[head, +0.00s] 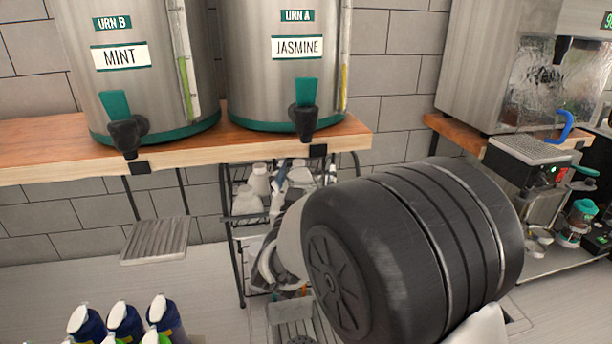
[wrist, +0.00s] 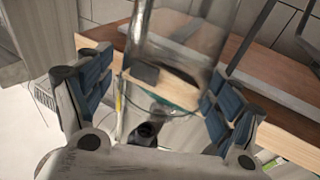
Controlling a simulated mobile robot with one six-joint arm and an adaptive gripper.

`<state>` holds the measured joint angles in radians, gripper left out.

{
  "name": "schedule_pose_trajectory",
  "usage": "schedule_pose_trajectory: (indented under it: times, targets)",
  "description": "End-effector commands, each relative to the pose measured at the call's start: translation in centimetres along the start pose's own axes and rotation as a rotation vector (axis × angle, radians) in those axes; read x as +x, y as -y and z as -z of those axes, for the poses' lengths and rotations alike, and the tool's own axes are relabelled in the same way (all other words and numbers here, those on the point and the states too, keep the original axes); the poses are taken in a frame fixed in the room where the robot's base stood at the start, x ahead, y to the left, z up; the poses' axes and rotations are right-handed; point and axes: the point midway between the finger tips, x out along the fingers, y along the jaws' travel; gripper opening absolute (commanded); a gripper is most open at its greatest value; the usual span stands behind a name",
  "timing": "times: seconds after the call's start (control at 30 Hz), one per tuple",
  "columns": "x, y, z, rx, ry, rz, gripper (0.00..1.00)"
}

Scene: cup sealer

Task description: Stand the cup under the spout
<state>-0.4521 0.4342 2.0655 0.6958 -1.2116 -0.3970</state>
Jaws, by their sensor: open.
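A clear, see-through cup (wrist: 178,50) shows in the wrist view between the two blue-padded fingers of my gripper (wrist: 158,103). The fingers are spread; whether either pad touches the cup is unclear. A black spout (wrist: 147,132) shows beyond the cup. In the head view, the urn marked MINT has a black spout (head: 128,135) with a teal lever, and the urn marked JASMINE has a similar spout (head: 304,118). My large dark arm link hides most of my gripper in the head view, and I cannot make out the cup there.
The urns stand on a wooden shelf (head: 60,172). A grated drip tray (head: 157,240) is below the MINT spout, and another grate (head: 292,325) is lower, below JASMINE. A wire rack (head: 236,240) holds white items. Blue bottles (head: 125,322) stand front left; a machine (head: 495,75) is at right.

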Motion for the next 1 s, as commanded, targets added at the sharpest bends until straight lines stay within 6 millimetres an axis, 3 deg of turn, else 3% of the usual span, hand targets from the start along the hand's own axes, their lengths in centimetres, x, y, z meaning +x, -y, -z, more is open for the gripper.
schedule_pose_trajectory:
  times: [0.4, 0.8, 1.0]
  targets:
    - [-0.2, 0.1, 0.5, 0.000, 0.000, 0.001, 0.85]
    - [-8.6, 0.1, 0.2, 0.000, -0.001, 0.004, 0.85]
    - [-11.2, 0.1, 0.2, 0.001, 0.000, 0.001, 0.85]
